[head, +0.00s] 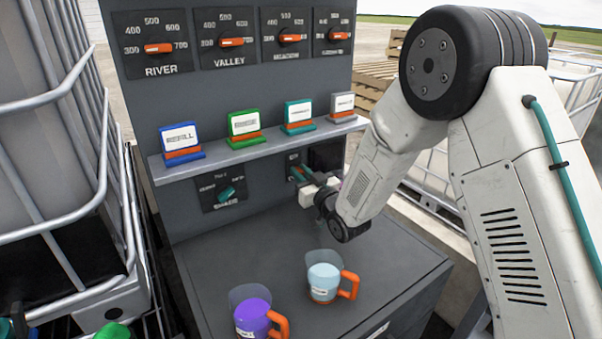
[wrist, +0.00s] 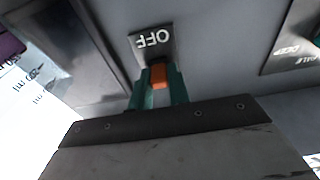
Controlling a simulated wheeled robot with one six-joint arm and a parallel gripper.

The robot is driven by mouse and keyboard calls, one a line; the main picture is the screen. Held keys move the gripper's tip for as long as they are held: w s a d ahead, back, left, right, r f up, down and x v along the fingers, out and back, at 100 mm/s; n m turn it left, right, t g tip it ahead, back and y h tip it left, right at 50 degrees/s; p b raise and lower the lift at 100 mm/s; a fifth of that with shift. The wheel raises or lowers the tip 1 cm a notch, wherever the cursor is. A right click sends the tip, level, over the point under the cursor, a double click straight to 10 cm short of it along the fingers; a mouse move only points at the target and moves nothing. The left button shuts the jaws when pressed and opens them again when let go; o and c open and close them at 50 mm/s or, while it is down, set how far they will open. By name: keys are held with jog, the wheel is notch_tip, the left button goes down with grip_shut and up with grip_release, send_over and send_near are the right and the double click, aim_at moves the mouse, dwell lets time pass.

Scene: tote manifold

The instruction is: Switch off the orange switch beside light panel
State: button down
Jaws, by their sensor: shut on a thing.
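The orange switch (wrist: 159,77) shows in the wrist view between my gripper's two teal fingers, just below a plate marked OFF (wrist: 153,40), which appears upside down. My gripper (wrist: 158,84) is shut on the switch, with a finger on either side. In the head view my gripper (head: 303,175) is at the grey console's front, under the shelf. The switch is hidden there by my gripper and arm. A dark square panel (head: 327,154) sits just right of it; I cannot tell whether it is lit.
A shelf (head: 262,142) with several coloured label stands runs above my gripper. A dial (head: 226,193) is to the left. Two mugs, purple (head: 252,315) and light blue (head: 323,278), stand on the dark worktop (head: 220,255). A caged tote (head: 62,190) stands left.

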jog(key=c, duration=1.3)
grip_release()
